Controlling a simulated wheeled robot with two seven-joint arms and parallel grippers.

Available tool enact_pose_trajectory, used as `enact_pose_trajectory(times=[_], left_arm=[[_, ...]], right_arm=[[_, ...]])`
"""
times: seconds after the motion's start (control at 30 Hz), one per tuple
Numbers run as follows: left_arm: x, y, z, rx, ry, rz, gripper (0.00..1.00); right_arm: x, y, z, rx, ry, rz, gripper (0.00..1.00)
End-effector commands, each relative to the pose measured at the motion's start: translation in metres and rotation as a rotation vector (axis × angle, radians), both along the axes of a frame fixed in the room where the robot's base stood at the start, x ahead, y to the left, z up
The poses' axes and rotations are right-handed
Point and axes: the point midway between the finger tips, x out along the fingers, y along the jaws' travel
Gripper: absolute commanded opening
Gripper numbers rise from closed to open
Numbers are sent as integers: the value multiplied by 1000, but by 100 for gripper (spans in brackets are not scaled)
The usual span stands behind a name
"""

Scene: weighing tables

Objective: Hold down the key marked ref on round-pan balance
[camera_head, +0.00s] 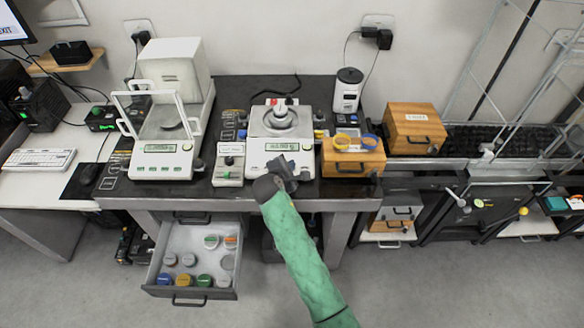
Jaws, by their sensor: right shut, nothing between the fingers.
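The round-pan balance (256,160) stands in the middle of the dark table, with a white body, a lit green display (279,147) and a round pan (281,117) bearing small items. My right gripper (284,168) is shut and empty. It is at the balance's front panel, just below the display, and hides part of the key row. The key marked ref cannot be made out. Whether the fingertips touch a key cannot be told. My left gripper is not in view.
A second balance with an open glass shield (163,150) stands left. A small white device (229,163) is close beside the round-pan balance. A wooden box (353,160) with tape rolls stands right. An open drawer (196,292) with several jars juts out below the table.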

Motion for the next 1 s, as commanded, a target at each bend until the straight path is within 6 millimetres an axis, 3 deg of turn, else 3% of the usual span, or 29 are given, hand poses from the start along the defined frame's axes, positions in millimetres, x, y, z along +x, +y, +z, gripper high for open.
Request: enact_pose_trajectory(times=[0.6, 1.0], left_arm=[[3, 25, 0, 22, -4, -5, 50], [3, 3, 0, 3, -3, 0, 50]], right_arm=[[0, 0, 0, 0, 0, 0, 0], [0, 0, 0, 0, 0, 0, 0]])
